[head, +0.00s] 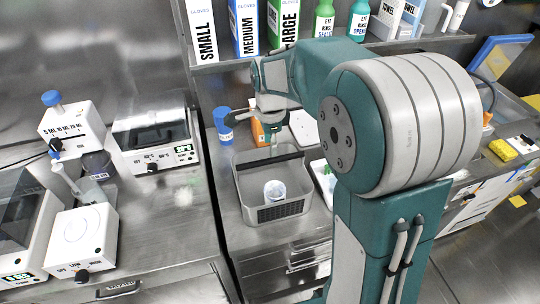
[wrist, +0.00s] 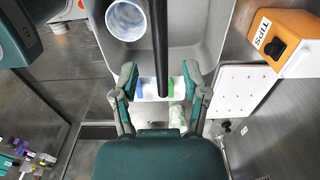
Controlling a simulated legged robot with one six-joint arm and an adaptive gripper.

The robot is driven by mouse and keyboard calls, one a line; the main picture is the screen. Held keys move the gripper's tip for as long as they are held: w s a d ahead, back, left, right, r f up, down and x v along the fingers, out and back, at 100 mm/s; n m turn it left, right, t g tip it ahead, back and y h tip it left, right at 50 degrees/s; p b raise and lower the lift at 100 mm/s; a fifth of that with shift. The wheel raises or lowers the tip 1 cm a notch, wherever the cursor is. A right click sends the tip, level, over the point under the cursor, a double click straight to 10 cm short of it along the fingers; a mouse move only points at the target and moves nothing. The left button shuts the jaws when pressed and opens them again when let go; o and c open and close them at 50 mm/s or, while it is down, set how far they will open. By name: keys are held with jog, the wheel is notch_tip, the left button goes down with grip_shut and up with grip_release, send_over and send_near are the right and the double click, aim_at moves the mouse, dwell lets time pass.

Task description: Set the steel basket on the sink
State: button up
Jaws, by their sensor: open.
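The steel basket (head: 291,209) is a grey open bin with a dark handle bar (head: 270,160) across its top. It stands on the metal counter in the middle of the head view, with a pale blue-white cup inside. In the wrist view the basket (wrist: 190,42) fills the top middle, and its black handle (wrist: 160,45) runs lengthwise between the fingers. My gripper (wrist: 161,84) is open, one finger on each side of the handle, with gaps showing on both sides. In the head view my gripper is over the basket, partly hidden by my arm. I cannot make out the sink.
A shelf with glove boxes (head: 203,30) and green bottles runs above. Lab devices (head: 155,140) crowd the left counter. A yellow sponge (head: 502,150) lies at far right.

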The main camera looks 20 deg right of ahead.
notch_tip(320, 180, up, 6)
jog(key=s+r+n+t, duration=0.3)
jog(key=s+r+n, duration=0.2)
jog(key=s+n, duration=0.55)
jog(key=s+f+n+t, duration=0.2)
jog(key=s+n, duration=0.5)
jog(key=s, duration=0.4)
jog(key=shift+s+f+t, duration=0.2)
jog(key=shift+s+t, duration=0.05)
jog(key=shift+t, duration=0.05)
jog(key=shift+n, duration=0.25)
